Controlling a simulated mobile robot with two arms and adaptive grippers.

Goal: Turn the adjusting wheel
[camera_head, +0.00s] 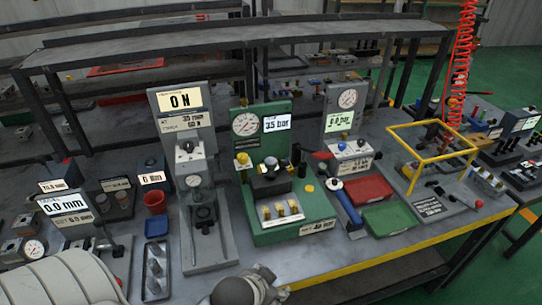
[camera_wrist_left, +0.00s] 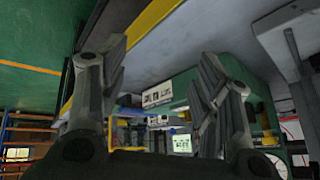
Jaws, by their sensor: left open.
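The green valve station (camera_head: 285,218) stands mid-bench in the head view, with a round gauge (camera_head: 245,124) and a display reading 35 bar (camera_head: 277,123). A dark round knob (camera_head: 270,164), apparently the adjusting wheel, sits on its black block. Several brass fittings line the station's front. My left gripper (camera_head: 262,278) shows only partly at the bottom edge, in front of and below the station, apart from the knob. In the left wrist view its two fingers (camera_wrist_left: 163,55) are spread and empty. The station's green body (camera_wrist_left: 180,93) shows beyond them; the knob is not clear there.
A blue-handled tool (camera_head: 347,205), a red tray (camera_head: 368,190) and a green tray (camera_head: 388,218) lie to the right. A yellow frame (camera_head: 430,155) rises farther right. The bench has a yellow front edge (camera_head: 400,252).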

